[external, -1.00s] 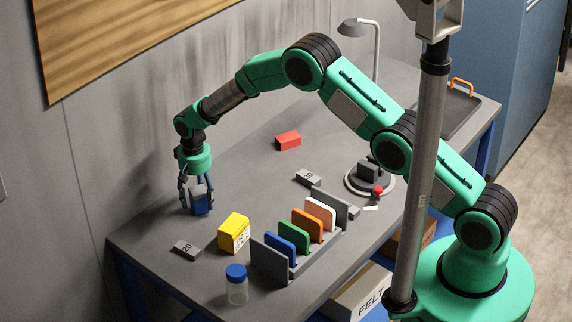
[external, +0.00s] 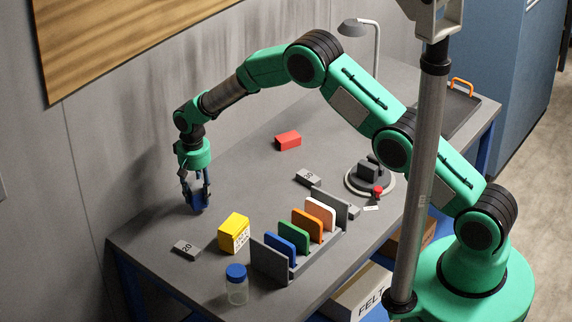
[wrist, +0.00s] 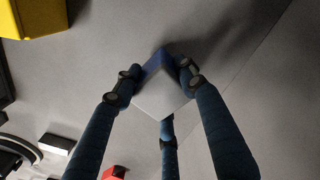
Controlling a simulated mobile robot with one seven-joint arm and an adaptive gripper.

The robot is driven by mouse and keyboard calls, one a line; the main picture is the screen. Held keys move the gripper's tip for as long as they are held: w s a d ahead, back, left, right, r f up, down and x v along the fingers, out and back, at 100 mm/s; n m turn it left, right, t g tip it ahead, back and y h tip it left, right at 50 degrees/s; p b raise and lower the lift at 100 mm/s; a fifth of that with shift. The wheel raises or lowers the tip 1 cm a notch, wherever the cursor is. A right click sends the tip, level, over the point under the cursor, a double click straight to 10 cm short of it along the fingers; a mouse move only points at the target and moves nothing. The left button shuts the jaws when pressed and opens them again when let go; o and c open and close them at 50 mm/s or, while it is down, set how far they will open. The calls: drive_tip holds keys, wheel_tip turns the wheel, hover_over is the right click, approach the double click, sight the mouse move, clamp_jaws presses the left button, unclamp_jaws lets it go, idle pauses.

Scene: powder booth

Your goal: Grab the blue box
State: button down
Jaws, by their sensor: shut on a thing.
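The blue box (external: 198,203) is at the far left of the grey bench, under my gripper (external: 197,196). In the wrist view, the box (wrist: 160,92) shows a pale grey top face and a blue side. The three dark fingers of my gripper (wrist: 158,96) close around it, with fingertips at its sides. My gripper is shut on the box and points down. The fingers hide part of the box in the external view. The box is at or very near the bench top; I cannot tell whether it touches.
A yellow box (external: 234,233) and a grey block marked 20 (external: 187,249) are nearby. A rack with several coloured plates (external: 270,262), a blue-lidded jar (external: 237,285) and a red block (external: 288,140) stand farther right. The bench is clear behind the yellow box.

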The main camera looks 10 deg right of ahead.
wheel_tip(320, 180, up, 8)
drive_tip(key=shift+r, duration=0.1)
idle(0.4)
idle(0.5)
